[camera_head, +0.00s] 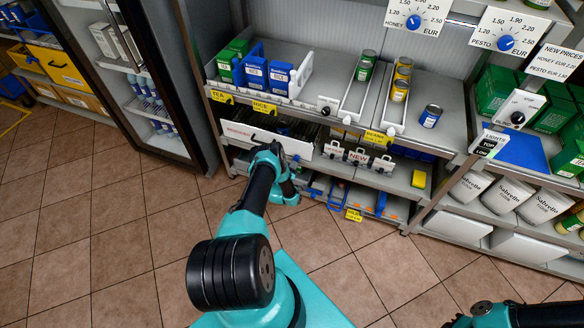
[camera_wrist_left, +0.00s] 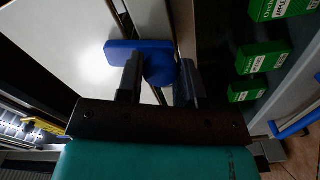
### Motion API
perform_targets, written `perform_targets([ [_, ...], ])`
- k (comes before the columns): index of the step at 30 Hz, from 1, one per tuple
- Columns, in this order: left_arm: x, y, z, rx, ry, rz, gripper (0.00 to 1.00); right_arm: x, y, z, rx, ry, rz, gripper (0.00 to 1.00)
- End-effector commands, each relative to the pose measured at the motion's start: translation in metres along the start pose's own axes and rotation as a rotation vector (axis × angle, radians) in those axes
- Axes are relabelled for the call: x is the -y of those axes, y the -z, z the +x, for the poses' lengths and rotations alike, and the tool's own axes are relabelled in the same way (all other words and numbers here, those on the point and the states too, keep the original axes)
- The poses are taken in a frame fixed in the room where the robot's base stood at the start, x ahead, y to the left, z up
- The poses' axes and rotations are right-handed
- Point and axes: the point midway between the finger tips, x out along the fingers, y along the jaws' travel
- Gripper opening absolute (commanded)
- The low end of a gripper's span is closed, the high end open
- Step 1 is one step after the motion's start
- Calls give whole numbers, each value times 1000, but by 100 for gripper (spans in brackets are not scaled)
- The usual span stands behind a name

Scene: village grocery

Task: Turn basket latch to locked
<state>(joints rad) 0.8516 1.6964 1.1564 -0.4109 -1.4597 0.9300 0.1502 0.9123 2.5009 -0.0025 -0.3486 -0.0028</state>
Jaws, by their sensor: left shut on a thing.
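The blue latch (camera_wrist_left: 125,46) shows in the left wrist view, with a flat handle pointing left and a rounded hub (camera_wrist_left: 160,68). It sits beside a pale panel (camera_wrist_left: 60,50). My left gripper (camera_wrist_left: 160,80) is shut on the latch, with one dark finger on each side of the hub. In the head view my left arm reaches down in front of the shelf unit; the latch and fingertips cannot be made out there. Only part of my right arm shows at the lower right; its gripper is out of view.
A shelf unit with a white front panel (camera_head: 264,139) and blue-handled bins (camera_head: 336,196) stands close to my left arm. Green boxes (camera_wrist_left: 265,57) are right of the latch in the wrist view. An open fridge (camera_head: 150,80) stands left. The tiled floor (camera_head: 110,245) is clear.

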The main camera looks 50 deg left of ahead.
Motion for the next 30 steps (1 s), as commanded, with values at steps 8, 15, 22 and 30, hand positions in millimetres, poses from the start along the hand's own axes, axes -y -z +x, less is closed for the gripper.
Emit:
perform_targets([
  [8,1,-1,0,2,1,-197,10,0,0,0,0,0,0,0],
  [15,1,-1,0,2,1,-283,10,0,0,0,0,0,0,0],
  [22,1,-1,0,2,1,-302,10,0,0,0,0,0,0,0],
  [30,1,-1,0,2,1,-301,36,0,0,0,0,0,0,0],
])
